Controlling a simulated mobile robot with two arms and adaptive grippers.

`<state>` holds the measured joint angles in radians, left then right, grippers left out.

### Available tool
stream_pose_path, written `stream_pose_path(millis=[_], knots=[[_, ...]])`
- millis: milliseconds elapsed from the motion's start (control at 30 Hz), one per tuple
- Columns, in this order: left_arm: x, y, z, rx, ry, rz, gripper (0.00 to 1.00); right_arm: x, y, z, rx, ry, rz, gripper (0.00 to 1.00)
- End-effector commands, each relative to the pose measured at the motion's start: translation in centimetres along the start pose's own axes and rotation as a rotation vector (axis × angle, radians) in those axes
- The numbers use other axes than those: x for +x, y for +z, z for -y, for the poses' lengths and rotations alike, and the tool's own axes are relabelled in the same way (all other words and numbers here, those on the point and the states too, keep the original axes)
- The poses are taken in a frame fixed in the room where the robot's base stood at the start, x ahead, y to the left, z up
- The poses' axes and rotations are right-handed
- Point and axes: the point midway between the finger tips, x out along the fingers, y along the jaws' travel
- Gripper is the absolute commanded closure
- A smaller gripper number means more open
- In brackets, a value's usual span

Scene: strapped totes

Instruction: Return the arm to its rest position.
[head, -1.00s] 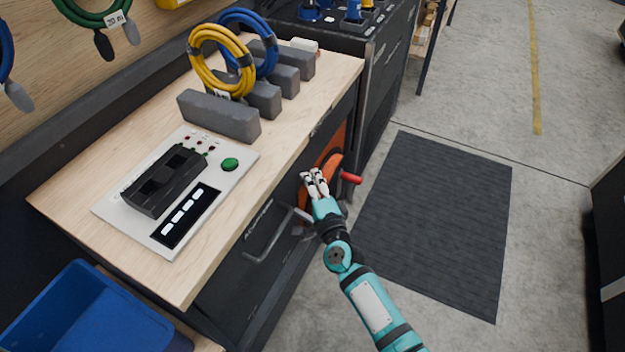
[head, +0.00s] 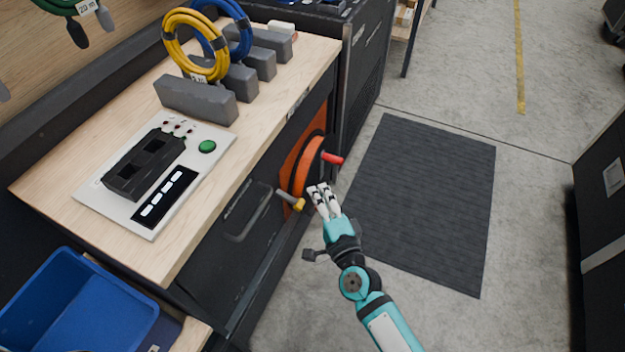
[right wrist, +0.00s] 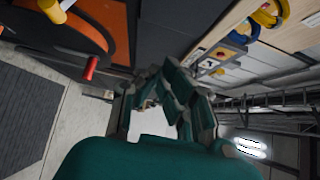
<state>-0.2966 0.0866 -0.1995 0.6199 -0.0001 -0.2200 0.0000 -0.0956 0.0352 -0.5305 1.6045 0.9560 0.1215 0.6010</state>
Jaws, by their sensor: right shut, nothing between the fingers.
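My right gripper (head: 322,192) is shut and empty in the head view. It hangs in front of the workbench side, just below an orange reel (head: 306,166) with a red handle (head: 332,158). The fingertips look close to the reel, but I cannot tell the gap in the head view. In the right wrist view the gripper fingers (right wrist: 165,95) fill the middle, and the red handle (right wrist: 91,68) is apart from them to the left. My left gripper is in neither view.
The wooden workbench (head: 262,112) carries a panel with a black device (head: 145,165), grey blocks and coiled yellow and blue cables. A blue bin (head: 80,305) stands lower left. A dark mat (head: 420,200) lies on open floor at right.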

Motion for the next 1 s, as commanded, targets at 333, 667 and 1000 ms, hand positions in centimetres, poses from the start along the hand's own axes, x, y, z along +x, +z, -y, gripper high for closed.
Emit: stream_pose_path(millis=[333,667,1000], knots=[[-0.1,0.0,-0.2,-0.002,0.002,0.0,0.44,-1.0,-0.1,-0.6,-0.016,0.013,0.0,1.0],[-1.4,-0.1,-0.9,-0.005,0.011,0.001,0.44,-7.9,-2.6,-17.8,-0.453,0.413,0.093,1.0],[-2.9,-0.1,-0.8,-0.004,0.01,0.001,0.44,-26.9,-5.1,-35.3,-0.892,0.918,0.45,1.0]])
